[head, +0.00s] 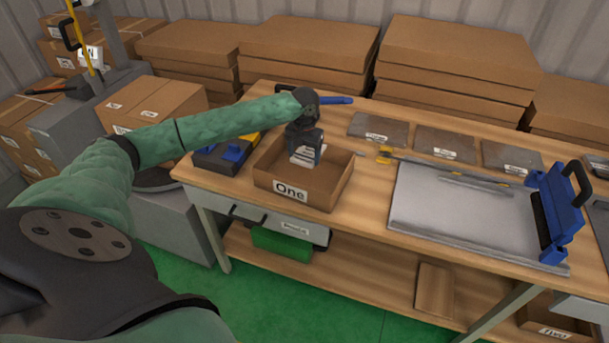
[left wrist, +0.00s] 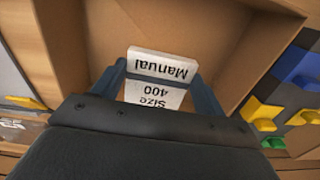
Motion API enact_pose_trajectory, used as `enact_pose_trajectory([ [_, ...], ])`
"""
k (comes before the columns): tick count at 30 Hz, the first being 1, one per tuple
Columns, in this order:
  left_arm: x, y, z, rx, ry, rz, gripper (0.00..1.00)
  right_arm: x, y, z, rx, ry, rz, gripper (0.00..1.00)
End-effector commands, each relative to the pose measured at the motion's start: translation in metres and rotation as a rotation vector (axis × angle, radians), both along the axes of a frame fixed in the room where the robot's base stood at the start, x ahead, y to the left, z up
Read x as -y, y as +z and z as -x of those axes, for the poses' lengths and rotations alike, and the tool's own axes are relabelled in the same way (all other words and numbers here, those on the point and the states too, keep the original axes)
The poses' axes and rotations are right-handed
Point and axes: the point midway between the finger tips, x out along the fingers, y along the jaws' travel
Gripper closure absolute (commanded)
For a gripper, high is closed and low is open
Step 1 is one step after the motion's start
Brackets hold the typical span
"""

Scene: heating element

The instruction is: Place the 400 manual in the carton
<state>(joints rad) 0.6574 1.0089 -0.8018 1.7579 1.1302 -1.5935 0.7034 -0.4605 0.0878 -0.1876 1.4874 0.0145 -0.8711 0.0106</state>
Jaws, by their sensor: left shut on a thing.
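The 400 manual (left wrist: 160,92) is a small white booklet with "Manual" and "Size 400" printed on it. My left gripper (head: 306,152) is shut on it, and the manual also shows in the head view (head: 303,155). The carton (head: 325,188) is an open brown box labelled "One" on the workbench. The gripper points down at the carton's opening, and the carton's floor and walls surround the manual in the left wrist view (left wrist: 215,25). I cannot tell whether the manual touches the floor. My right gripper is not in view.
A blue and yellow bin set (head: 222,155) stands left of the carton. Grey labelled trays (head: 445,144) lie at the back of the wooden workbench (head: 360,215). Stacked cardboard boxes (head: 300,45) stand behind.

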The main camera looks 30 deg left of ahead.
Motion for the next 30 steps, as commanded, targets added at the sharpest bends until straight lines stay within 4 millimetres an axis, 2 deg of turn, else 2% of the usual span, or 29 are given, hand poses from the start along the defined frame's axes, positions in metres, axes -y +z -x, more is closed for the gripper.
enact_pose_trajectory([
  [6,0.001,-0.031,0.000,-0.001,-0.001,0.001,0.56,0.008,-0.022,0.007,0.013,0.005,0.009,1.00],
  [11,0.001,-0.043,0.000,-0.002,-0.001,0.001,0.56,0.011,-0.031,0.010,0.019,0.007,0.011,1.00],
  [18,0.001,-0.071,0.000,-0.001,-0.001,0.001,0.56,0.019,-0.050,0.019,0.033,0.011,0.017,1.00],
  [22,0.001,-0.077,0.000,0.000,-0.001,0.000,0.56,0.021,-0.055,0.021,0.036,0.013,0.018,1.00],
  [30,0.001,-0.078,0.000,0.000,-0.001,0.001,0.56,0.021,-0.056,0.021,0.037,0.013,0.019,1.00],
])
